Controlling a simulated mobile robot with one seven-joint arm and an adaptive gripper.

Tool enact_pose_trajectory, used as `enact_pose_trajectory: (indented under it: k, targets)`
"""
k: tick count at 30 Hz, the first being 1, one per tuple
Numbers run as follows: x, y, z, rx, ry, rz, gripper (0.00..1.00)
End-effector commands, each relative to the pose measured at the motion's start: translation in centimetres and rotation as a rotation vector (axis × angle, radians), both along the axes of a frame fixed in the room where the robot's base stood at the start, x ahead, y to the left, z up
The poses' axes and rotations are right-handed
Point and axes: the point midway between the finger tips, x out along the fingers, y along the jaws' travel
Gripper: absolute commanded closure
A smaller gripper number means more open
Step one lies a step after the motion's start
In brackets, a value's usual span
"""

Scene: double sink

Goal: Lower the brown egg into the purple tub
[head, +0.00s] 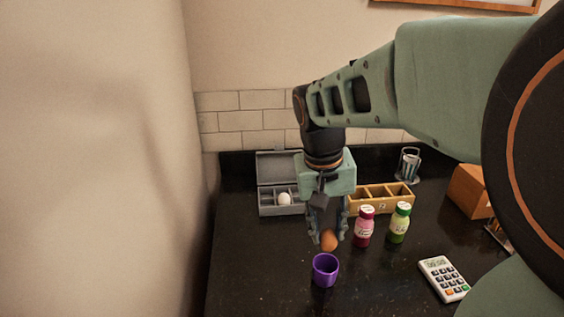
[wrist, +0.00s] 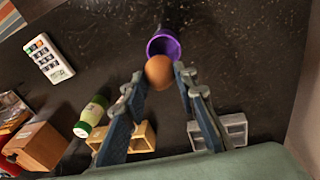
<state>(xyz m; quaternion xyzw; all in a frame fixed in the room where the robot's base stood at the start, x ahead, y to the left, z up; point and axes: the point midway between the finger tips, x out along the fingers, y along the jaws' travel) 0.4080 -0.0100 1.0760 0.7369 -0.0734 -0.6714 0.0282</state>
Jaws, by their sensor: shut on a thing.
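The brown egg (head: 329,240) is between the fingertips of my gripper (head: 327,232), which is shut on it and points down. The egg also shows in the wrist view (wrist: 159,71), at the tips of my gripper (wrist: 159,82). The purple tub (head: 325,270) stands upright on the dark counter, just in front of and below the egg in the head view. In the wrist view the egg overlaps part of the tub (wrist: 163,43), whose rim shows beyond it. The egg is above the counter and outside the tub.
Behind my gripper are a grey box (head: 268,207) with a white egg (head: 284,199) and a wooden compartment box (head: 383,194). A pink bottle (head: 364,228) and green bottle (head: 399,224) stand right of it. A calculator (head: 444,278) lies at right. Counter left of the tub is clear.

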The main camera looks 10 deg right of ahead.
Motion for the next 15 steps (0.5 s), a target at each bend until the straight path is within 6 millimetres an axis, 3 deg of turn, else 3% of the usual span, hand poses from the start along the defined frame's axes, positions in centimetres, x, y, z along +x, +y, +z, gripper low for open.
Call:
enact_pose_trajectory:
  k: [15]
  targets:
    - [0.0,0.0,-1.8,0.0,0.0,0.0,0.82]
